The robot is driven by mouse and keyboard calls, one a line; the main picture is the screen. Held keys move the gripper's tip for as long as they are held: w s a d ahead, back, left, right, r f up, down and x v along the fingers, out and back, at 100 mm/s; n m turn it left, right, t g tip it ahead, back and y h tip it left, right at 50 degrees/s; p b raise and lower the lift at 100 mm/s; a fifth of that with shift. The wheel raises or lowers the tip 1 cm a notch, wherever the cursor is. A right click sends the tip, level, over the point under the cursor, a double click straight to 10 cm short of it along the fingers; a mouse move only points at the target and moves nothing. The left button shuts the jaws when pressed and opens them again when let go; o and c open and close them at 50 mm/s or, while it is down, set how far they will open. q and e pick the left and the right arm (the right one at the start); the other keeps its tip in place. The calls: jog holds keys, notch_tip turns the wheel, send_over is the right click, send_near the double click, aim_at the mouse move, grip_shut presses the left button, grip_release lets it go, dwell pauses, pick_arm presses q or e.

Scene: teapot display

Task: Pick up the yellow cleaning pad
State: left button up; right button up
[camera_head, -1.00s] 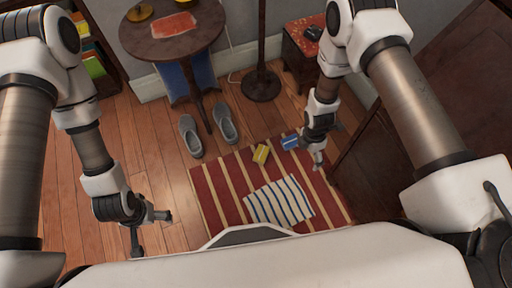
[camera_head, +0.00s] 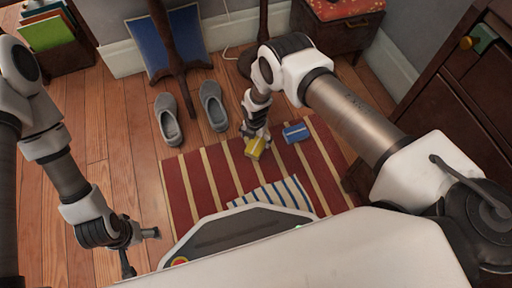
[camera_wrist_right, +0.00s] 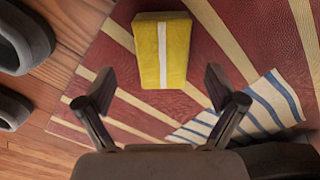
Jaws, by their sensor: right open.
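The yellow cleaning pad (camera_head: 256,148) lies on the red striped rug, partly hidden by my right gripper in the head view. In the right wrist view the pad (camera_wrist_right: 161,50) shows whole, yellow with a white stripe across it. My right gripper (camera_head: 256,136) is over the pad. In the wrist view its two fingers (camera_wrist_right: 160,90) are spread apart, and the pad is ahead of them, not between them. My left gripper (camera_head: 138,246) hangs over the wooden floor at the left, away from the pad; its finger opening is unclear.
A blue pad (camera_head: 296,133) lies just right of the yellow one. A blue-and-white striped cloth (camera_head: 272,195) lies on the rug (camera_head: 190,190). Grey slippers (camera_head: 213,106) stand behind, near the table leg. A dark cabinet (camera_head: 450,110) stands at the right.

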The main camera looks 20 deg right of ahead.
aim_at(256, 145)
jog(key=f+b, duration=0.1)
jog(key=f, duration=0.1)
jog(key=f+b, duration=0.1)
jog(key=f, duration=0.1)
jog(key=shift+s+d+f+b, duration=0.1)
jog(key=shift+s+f+b, duration=0.1)
jog(key=shift+f+b, duration=0.2)
pick_arm(q)
notch_tip(256, 145, down, 3)
jog(key=shift+w+f, duration=0.1)
jog(key=shift+w, duration=0.05)
pick_arm(e)
jog(key=shift+r, duration=0.2)
jog(key=c, duration=1.3)
jog(key=shift+r, duration=0.1)
